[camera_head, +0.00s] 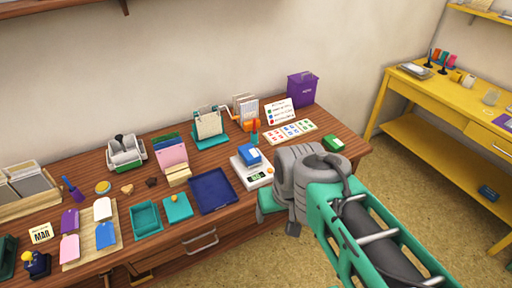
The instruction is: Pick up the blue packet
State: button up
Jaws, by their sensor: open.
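A small blue packet (249,155) with a pale edge lies on top of the white scale (262,177) on the wooden table. My gripper (280,213) is just right of the scale, at the table's front edge, and points down. It is open, and nothing shows between its fingers, which are partly hidden by my grey wrist. It is apart from the packet in the picture.
A dark blue tray (213,190) lies left of the scale. A card with coloured marks (291,131) and a green pad (333,144) lie behind my wrist. A purple box (302,90) stands at the back. A yellow table (445,88) stands at right.

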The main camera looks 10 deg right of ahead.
aim_at(250, 155)
jog(key=u, duration=3.9)
jog(key=k, duration=1.3)
jog(key=z, duration=0.7)
